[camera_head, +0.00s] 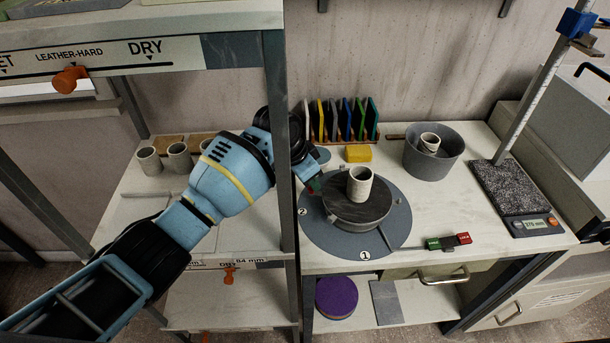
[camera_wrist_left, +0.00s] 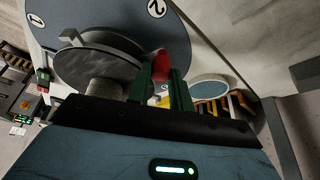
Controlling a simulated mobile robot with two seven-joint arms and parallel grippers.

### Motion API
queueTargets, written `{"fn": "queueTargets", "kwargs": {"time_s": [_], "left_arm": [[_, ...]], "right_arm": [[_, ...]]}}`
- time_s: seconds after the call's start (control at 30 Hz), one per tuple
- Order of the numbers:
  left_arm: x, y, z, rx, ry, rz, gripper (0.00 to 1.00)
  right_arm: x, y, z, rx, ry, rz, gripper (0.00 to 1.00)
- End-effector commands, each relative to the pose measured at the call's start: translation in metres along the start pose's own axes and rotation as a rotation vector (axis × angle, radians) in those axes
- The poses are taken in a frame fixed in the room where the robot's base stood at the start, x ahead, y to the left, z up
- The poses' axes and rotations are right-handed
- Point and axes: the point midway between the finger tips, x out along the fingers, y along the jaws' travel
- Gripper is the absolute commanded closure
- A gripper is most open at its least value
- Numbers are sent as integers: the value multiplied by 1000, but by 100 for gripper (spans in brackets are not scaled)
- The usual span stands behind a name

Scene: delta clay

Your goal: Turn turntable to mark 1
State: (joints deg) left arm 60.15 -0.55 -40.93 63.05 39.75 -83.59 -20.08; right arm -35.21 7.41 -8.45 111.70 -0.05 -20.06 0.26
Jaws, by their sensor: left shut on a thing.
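The turntable (camera_head: 350,208) is a dark round disc on a wide grey base plate (camera_head: 325,240). The plate carries a white mark 1 (camera_head: 364,255) at its front and mark 2 (camera_head: 303,211) at its left. A pale clay cup (camera_head: 360,184) stands on the disc; the wrist view shows the disc (camera_wrist_left: 95,65) from close by. My left gripper (camera_head: 315,183) is at the disc's left edge, close to mark 2. In the left wrist view its green fingers are shut on a red knob (camera_wrist_left: 160,64) at the disc's edge. My right gripper is not in view.
A grey bowl (camera_head: 433,153) with a cup, a yellow block (camera_head: 358,154) and a rack of coloured tools (camera_head: 342,120) stand behind. A scale (camera_head: 508,195) is at right, a red-and-green switch (camera_head: 448,241) at front. A shelf post (camera_head: 278,150) stands beside my arm.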

Motion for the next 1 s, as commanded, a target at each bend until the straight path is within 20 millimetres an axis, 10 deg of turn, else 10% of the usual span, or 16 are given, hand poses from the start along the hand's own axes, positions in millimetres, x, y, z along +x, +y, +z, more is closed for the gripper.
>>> {"fn": "queueTargets", "kwargs": {"time_s": [0.27, 0.3, 0.47, 1.0], "left_arm": [[0, 0, 0, 0, -1, -1, 100], [0, 0, 0, 0, -1, -1, 78], [0, 0, 0, 0, -1, 0, 57], [-32, -1, -1, 2, 4, -4, 57]], "right_arm": [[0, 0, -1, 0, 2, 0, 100], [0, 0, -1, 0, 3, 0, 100], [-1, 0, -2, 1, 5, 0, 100], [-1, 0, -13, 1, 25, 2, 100]]}}
